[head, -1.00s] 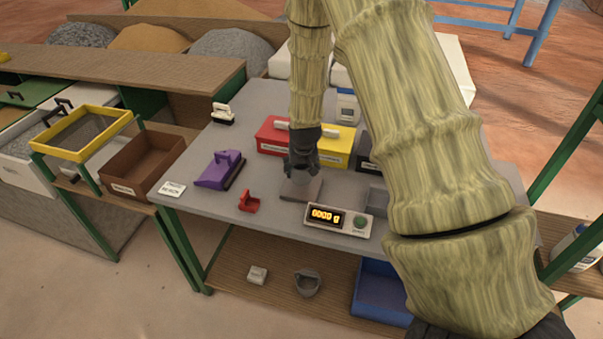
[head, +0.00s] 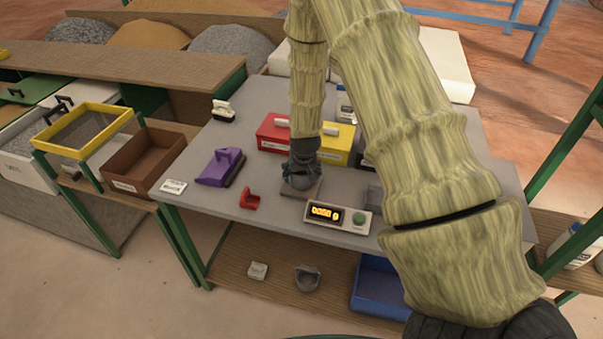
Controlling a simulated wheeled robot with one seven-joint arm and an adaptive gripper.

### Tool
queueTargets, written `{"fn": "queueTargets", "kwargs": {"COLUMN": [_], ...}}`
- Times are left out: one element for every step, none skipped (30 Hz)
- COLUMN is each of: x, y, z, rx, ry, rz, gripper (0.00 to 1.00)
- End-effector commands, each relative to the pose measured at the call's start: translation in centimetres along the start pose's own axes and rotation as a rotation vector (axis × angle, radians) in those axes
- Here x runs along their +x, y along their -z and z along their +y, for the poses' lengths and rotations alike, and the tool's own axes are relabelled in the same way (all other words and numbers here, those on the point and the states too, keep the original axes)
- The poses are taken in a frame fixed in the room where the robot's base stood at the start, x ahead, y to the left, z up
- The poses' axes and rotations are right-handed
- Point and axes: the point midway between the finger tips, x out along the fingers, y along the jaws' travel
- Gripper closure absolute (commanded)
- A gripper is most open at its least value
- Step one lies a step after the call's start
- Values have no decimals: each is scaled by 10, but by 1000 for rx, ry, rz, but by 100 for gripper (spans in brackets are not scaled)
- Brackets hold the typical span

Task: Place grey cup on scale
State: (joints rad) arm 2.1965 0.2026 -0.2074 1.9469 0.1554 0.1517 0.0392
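The scale has a grey plate (head: 312,194) near the table's front edge and a display box (head: 338,217) beside it with a green button. Its lit orange digits seem to read about 0050 g. My gripper (head: 301,181) points down just over the plate. A rounded grey shape, apparently the grey cup, is between or under the fingers, mostly hidden by them. The frames do not show clearly whether the fingers are shut on it or spread around it.
A red holder (head: 250,198) and a purple tool (head: 220,167) stand left of the scale. Red (head: 271,134) and yellow (head: 338,146) boxes are behind my gripper. A grey scoop-like vessel (head: 307,278) and a blue bin (head: 379,288) are on the lower shelf.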

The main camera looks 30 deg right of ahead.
Motion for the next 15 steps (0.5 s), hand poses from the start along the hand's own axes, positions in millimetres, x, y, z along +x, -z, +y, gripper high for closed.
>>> {"fn": "queueTargets", "kwargs": {"x": [0,0,0,0,0,0,0,0,0,0,-1,-2,-2,-3,-5], "y": [0,0,0,0,0,0,0,0,0,0,0,1,1,1,1], "z": [0,0,0,0,0,0,0,0,0,0,0,0,0,0,0], "rx": [0,0,0,0,0,0,0,0,0,0,0,0,0,0,0], "ry": [0,0,0,0,0,0,0,0,0,0,0,0,0,0,0], "rz": [0,0,0,0,0,0,0,0,0,0,0,0,0,1,1], "gripper": [9,9,9,9,9,9,9,9,9,9,9,9,9,9,9]}}
